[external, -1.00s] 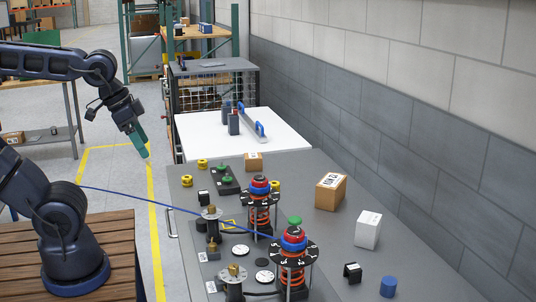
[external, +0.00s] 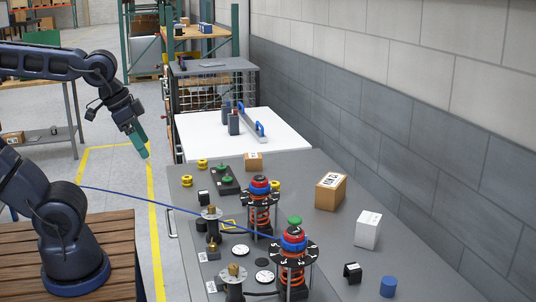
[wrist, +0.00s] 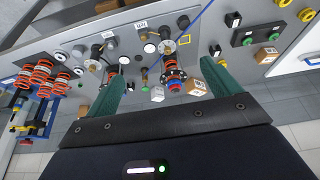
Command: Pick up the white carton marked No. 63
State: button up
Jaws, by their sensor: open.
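The white carton (external: 368,230) sits on the grey bench top at the right, near the wall side, in the external view. Its marking is too small to read. A small white box that looks like it shows between the fingers in the wrist view (wrist: 157,93). My gripper (external: 145,152) has green fingers and hangs in the air left of the bench, far from the carton. In the wrist view my gripper (wrist: 161,66) has its fingers wide apart with nothing held between them.
A brown carton (external: 331,191) stands behind the white one; a smaller brown box (external: 254,162) is farther back. Two spring fixtures with red-and-blue tops (external: 293,240) stand left of the white carton. A blue cylinder (external: 388,287) and a black block (external: 352,273) are in front. A blue cable crosses the bench.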

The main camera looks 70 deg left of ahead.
jog(key=w+d+r+m, duration=0.2)
jog(key=w+r+m, duration=0.1)
jog(key=w, duration=1.2)
jog(key=m+g+h, duration=0.1)
jog(key=m+h, duration=0.2)
jog(key=m, duration=0.3)
send_over(368, 217)
jog(key=s+a, duration=0.2)
jog(key=a, duration=0.1)
notch_tip(368, 217, down, 22)
jog(key=x, duration=0.5)
jog(key=shift+d+f, duration=0.1)
jog(key=shift+d, duration=0.15)
jog(key=shift+d+x, duration=0.15)
jog(key=shift+x, duration=1.2)
jog(key=shift+d+x, duration=0.15)
jog(key=shift+x, duration=1.25)
jog(key=shift+s, duration=0.1)
jog(key=c, duration=1.3)
